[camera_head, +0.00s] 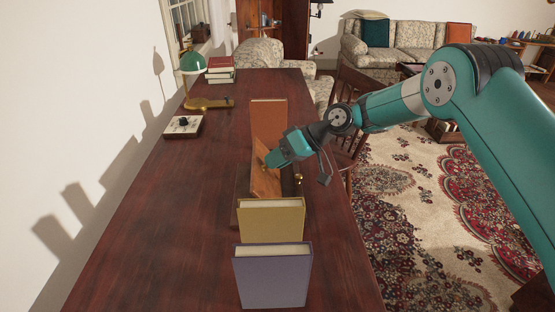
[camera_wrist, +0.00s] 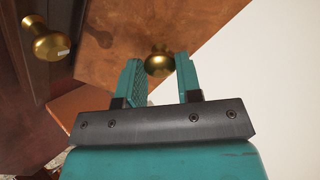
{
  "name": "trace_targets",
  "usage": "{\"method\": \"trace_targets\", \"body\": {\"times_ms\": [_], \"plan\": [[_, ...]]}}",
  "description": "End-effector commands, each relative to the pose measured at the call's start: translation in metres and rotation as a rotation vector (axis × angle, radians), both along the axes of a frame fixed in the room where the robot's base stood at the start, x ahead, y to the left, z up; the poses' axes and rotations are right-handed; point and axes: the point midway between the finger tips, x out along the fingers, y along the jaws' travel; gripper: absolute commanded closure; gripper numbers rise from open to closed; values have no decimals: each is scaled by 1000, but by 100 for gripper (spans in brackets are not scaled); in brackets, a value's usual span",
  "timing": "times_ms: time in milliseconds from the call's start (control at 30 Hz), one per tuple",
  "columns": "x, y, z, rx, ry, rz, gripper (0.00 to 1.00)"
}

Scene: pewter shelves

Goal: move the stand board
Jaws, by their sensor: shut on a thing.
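The stand board (camera_head: 264,180) is a tilted orange-brown wooden panel on the dark table, between an orange book and a yellow book. In the wrist view the panel (camera_wrist: 170,22) fills the top and carries a round brass knob (camera_wrist: 158,63). My gripper (camera_head: 269,160) is at the panel's right side in the head view. In the wrist view its two teal fingers (camera_wrist: 158,66) are on either side of this knob, shut on it. A second brass knob (camera_wrist: 48,43) is on a darker wooden part at the left. My gripper hides part of the panel in the head view.
The orange book (camera_head: 268,114) stands behind the panel; the yellow book (camera_head: 271,222) and a purple book (camera_head: 272,277) stand in front. The table's left side is clear.

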Motion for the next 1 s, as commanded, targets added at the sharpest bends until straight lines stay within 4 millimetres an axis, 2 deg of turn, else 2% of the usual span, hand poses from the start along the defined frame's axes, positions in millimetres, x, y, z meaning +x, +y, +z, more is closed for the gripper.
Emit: {"method": "trace_targets", "body": {"times_ms": [567,600,700,1000], "plan": [[1,0,0,0,-2,-2,100],[1,0,0,0,-2,-2,61],[1,0,0,0,-2,-2,42],[1,-2,1,0,-1,-1,42]]}}
